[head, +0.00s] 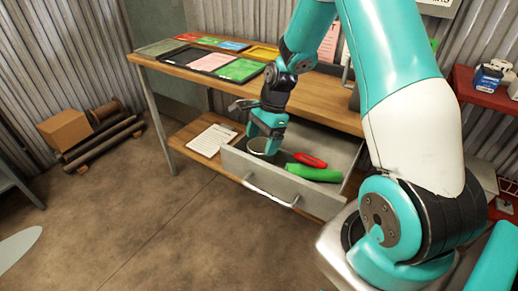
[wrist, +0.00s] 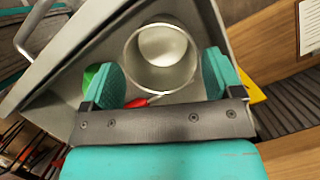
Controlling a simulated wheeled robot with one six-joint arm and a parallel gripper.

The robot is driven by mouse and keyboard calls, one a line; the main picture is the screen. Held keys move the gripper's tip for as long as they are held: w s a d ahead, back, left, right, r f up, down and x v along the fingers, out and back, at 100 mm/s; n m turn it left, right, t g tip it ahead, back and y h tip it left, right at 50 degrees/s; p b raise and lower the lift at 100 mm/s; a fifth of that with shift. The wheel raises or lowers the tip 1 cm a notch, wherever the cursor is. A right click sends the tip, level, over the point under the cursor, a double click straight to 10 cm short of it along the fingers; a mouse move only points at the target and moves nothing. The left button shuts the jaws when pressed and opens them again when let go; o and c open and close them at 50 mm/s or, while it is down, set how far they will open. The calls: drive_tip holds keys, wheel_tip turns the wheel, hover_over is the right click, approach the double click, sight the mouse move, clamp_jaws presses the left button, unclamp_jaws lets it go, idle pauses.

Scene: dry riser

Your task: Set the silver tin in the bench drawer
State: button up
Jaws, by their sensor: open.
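The silver tin (wrist: 163,48) is an open, round, empty-looking can. In the wrist view it is inside the bench drawer (wrist: 90,40), between the spread fingers of my gripper (wrist: 160,77), with a gap showing on both sides. The grey drawer (head: 285,183) is pulled out below the bench top. My gripper points down into it and is open. Whether the tin's base rests on the drawer floor is hard to tell.
A red-handled item (head: 310,160) and a green item (head: 315,174) lie in the drawer, right of the tin. A clipboard (head: 212,140) lies on the lower shelf. Coloured trays (head: 210,61) cover the bench top (head: 185,67). The floor in front is clear.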

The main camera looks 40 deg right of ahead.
drive_tip(key=v, duration=0.8)
drive_tip(key=s+a+r+n, duration=0.3)
drive_tip(key=a+r+n, duration=0.1)
drive_tip(key=a+n, duration=0.25)
drive_tip(key=s+a+r+n, duration=0.3)
drive_tip(key=a+r+n, duration=0.15)
drive_tip(key=a, duration=0.25)
drive_tip(key=s+a+r+n, duration=0.4)
drive_tip(key=s+a+n, duration=0.6)
drive_tip(key=s+n, duration=0.4)
drive_tip(key=shift+s+a+n+y, duration=0.15)
drive_tip(key=shift+s+n+y, duration=0.25)
drive_tip(key=shift+s, duration=0.45)
drive_tip(key=shift+r, duration=0.15)
